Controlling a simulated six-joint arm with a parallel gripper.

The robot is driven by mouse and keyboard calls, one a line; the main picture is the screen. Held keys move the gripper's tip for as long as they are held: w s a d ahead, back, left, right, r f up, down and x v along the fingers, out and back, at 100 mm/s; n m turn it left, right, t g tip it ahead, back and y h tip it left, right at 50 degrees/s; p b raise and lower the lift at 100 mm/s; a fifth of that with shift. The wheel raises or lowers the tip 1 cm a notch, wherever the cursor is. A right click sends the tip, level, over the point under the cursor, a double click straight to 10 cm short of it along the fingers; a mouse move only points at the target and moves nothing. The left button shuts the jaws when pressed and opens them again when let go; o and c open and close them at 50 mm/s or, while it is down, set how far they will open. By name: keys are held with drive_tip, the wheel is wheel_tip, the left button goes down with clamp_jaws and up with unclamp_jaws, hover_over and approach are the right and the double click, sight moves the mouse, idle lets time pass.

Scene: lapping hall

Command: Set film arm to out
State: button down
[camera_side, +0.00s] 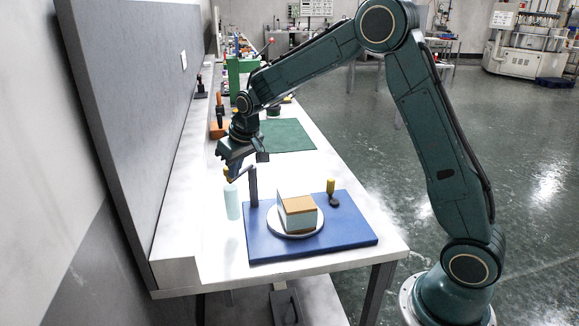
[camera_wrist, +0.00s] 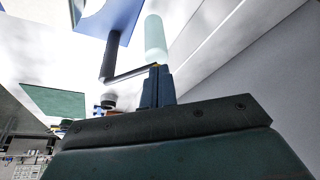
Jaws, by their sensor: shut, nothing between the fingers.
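The film arm (camera_side: 244,173) is a dark bar on an upright dark post at the left edge of a blue base (camera_side: 350,240). It points toward the grey partition, and a pale blue roll (camera_side: 233,203) stands upright under its outer end. A yellow piece (camera_side: 227,174) shows at that end, partly hidden by my gripper (camera_side: 230,167). In the wrist view, the film arm (camera_wrist: 130,75) runs to my shut, empty gripper (camera_wrist: 157,70), with the pale roll (camera_wrist: 154,36) just beyond. I cannot tell whether the fingers touch the arm.
A white round plate (camera_side: 300,232) on the base carries a box with a brown top (camera_side: 298,203). A yellow-topped knob (camera_side: 331,187) stands on the base's far side. A green mat (camera_side: 287,136) lies behind. The grey partition (camera_side: 150,130) lines the bench's left side.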

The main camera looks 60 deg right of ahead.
drive_tip(key=shift+s, duration=0.1)
drive_tip(key=s+a+r, duration=0.1)
drive_tip(key=s+r, duration=0.6)
drive_tip(key=r, duration=0.2)
drive_tip(key=shift+s+a+r, duration=0.15)
drive_tip(key=shift+s+a, duration=0.05)
drive_tip(key=shift+s+r, duration=0.1)
